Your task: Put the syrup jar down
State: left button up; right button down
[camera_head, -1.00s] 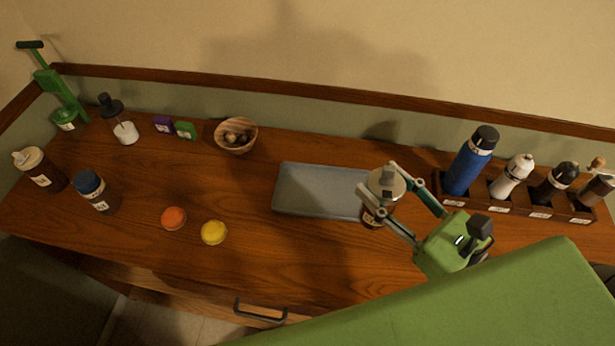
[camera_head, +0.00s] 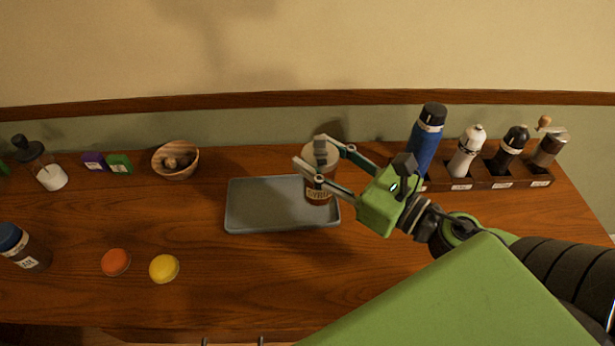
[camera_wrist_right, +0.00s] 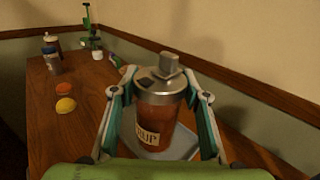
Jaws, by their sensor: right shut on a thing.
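The syrup jar (camera_head: 319,190) has a silver lid, an amber-brown body and a pale label. My right gripper (camera_head: 318,167) is shut on it, with one finger on each side, and holds it upright. In the head view the jar overlaps the right end of the grey tray (camera_head: 262,219); I cannot tell whether its base touches the tray. The right wrist view shows the jar (camera_wrist_right: 158,113) between both fingers, with part of the tray (camera_wrist_right: 184,145) behind and below it. My left gripper is not in view.
A wooden rack (camera_head: 480,185) with a blue bottle (camera_head: 425,145) and several shakers and grinders stands to the right. A wooden bowl (camera_head: 176,161) stands behind left. Orange (camera_head: 116,262) and yellow (camera_head: 164,268) round items lie at front left. The counter in front of the tray is clear.

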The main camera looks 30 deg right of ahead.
jog(key=w+f+b, duration=0.1)
jog(key=b, duration=0.1)
jog(key=w+f+b, duration=0.1)
jog(key=f+b, duration=0.1)
jog(key=shift+w+d, duration=0.1)
jog(key=shift+w, duration=0.2)
jog(key=w+f, duration=0.3)
jog(key=f, duration=0.3)
jog(key=shift+w+d+f+b, duration=0.15)
jog(key=shift+d+f+b, duration=0.05)
jog(key=shift+b, duration=0.25)
jog(key=shift+f, duration=0.2)
jog(key=c, duration=1.2)
grip_release()
